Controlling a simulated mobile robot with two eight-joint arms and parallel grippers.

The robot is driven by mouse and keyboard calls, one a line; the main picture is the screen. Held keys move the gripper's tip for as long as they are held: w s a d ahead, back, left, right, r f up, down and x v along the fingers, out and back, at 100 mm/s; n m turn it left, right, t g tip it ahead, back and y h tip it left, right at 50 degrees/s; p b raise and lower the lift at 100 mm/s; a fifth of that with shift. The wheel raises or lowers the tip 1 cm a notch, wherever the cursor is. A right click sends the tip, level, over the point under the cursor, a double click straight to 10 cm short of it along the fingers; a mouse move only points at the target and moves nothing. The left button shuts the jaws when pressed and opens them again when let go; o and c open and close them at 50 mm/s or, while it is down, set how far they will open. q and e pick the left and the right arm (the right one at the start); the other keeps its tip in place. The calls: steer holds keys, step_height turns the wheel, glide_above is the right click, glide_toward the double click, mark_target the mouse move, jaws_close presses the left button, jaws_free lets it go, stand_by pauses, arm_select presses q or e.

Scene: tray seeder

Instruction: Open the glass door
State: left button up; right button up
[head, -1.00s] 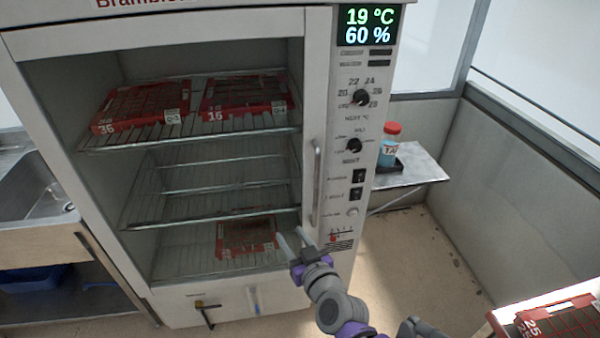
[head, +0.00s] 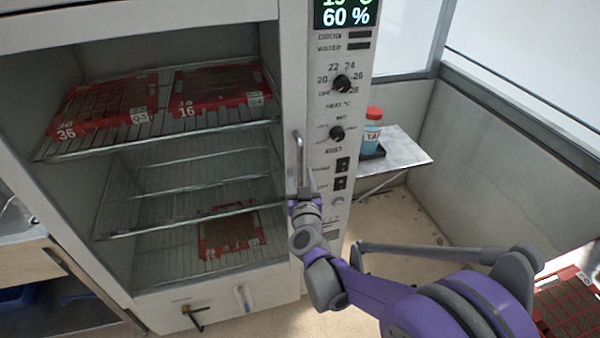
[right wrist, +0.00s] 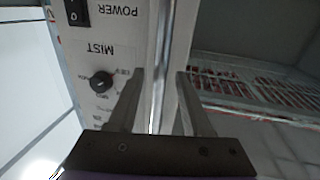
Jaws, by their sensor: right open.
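The glass door (head: 293,90) of the white cabinet appears closed, its pale frame around a clear pane. Its upright metal handle (head: 299,150) runs along the right edge of the door. My right gripper (head: 306,186) is at the lower part of the handle. In the right wrist view my right gripper (right wrist: 160,78) is open, and the handle bar (right wrist: 161,60) runs between its two fingers. I cannot tell whether a finger touches it. My left gripper is not in view.
The control panel (head: 338,110) with knobs and switches is right of the door. Red seed trays (head: 222,84) lie on wire shelves inside. A red-capped bottle (head: 372,133) stands on a side shelf (head: 405,156). Another red tray (head: 570,308) is at lower right.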

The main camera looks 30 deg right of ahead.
steer(key=shift+w+d, duration=0.3)
steer(key=shift+w, duration=0.25)
jaws_close()
stand_by(1.1)
